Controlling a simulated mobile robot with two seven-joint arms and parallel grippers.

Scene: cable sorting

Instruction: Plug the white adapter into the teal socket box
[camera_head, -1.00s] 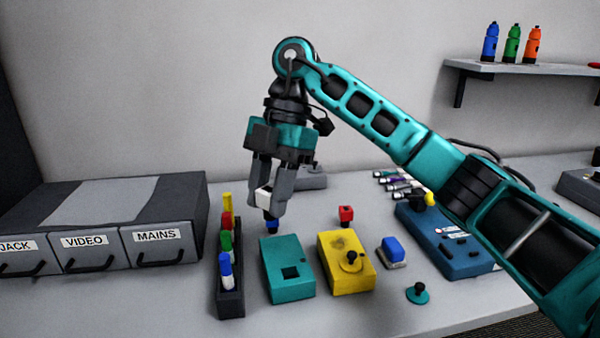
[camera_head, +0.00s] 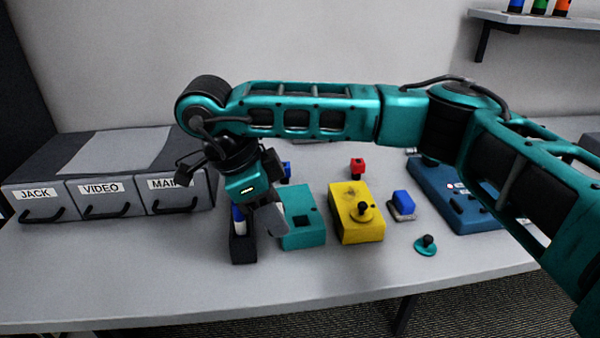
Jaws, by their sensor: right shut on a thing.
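The teal socket box (camera_head: 313,234) lies on the table in the middle of the head view, its dark square opening in the top face. My right gripper (camera_head: 268,219) is over the box's left edge, tilted, between the box and the dark pen rack. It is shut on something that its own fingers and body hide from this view. The white adapter cannot be made out now; white showed between the fingers a second ago. My left gripper is not in view.
The dark pen rack (camera_head: 243,250) stands close left of the gripper. A yellow box (camera_head: 360,232) with a black knob is right of the teal box. A blue switch block (camera_head: 403,203), teal knob disc (camera_head: 425,245) and blue box (camera_head: 455,200) lie further right. Labelled drawers (camera_head: 90,202) are left.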

